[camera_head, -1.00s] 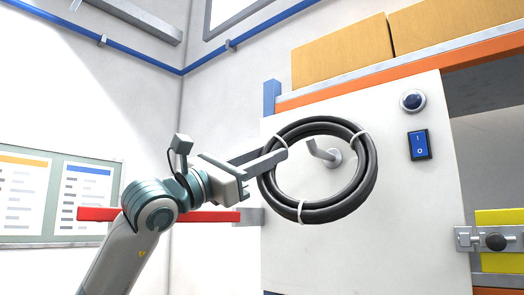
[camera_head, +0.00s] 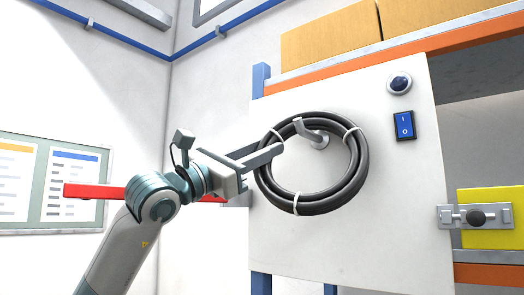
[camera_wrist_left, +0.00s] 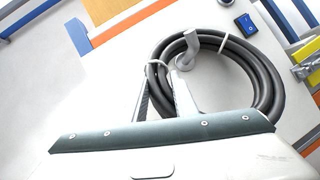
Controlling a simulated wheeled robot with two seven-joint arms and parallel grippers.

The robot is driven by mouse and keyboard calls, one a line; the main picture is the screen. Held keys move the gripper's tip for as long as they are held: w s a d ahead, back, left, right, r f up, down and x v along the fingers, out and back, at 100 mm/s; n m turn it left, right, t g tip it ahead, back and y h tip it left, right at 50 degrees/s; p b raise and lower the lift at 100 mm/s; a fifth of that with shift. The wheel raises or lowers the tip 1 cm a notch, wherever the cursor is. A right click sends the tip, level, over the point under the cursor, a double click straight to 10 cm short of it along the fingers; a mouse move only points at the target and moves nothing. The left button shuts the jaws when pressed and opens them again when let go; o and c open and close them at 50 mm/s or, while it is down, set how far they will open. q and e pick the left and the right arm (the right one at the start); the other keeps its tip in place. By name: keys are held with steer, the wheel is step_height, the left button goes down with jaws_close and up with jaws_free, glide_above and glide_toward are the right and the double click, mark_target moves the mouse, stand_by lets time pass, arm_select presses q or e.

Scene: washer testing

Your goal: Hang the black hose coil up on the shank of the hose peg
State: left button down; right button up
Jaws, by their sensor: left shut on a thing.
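The black hose coil (camera_head: 325,202), tied with white bands, hangs upright as a ring in front of the white panel. My left gripper (camera_head: 268,156) is shut on its left side. The hose peg (camera_head: 313,137) projects from the panel through the upper part of the ring. Its upturned tip overlaps the coil's top band and appears in front of it. I cannot tell whether the hose touches the shank. In the left wrist view the coil (camera_wrist_left: 268,78) surrounds the peg (camera_wrist_left: 190,48), and the fingers reach its left side. My right gripper is not in view.
The white panel (camera_head: 405,220) carries a blue rocker switch (camera_head: 404,125) and a round dark button (camera_head: 399,83). A latch (camera_head: 475,217) on a yellow block stands at right. An orange shelf edge (camera_head: 440,44) with boxes runs above. A red bar (camera_head: 95,191) lies behind my left arm.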

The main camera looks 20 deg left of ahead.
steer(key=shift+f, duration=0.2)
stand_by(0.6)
arm_select(q)
steer(key=c, duration=1.3)
jaws_free()
steer(key=shift+s, duration=0.1)
steer(key=shift+c, duration=0.2)
steer(key=shift+f, duration=0.25)
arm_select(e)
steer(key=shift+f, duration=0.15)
arm_select(q)
steer(key=shift+s+a+f+b, duration=0.3)
steer(key=shift+s+b, duration=0.1)
steer(key=shift+b, duration=0.25)
arm_select(e)
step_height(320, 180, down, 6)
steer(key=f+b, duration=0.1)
steer(key=b, duration=0.5)
arm_select(q)
steer(key=b+v, duration=0.1)
steer(key=v, duration=1.5)
steer(key=shift+b, duration=0.4)
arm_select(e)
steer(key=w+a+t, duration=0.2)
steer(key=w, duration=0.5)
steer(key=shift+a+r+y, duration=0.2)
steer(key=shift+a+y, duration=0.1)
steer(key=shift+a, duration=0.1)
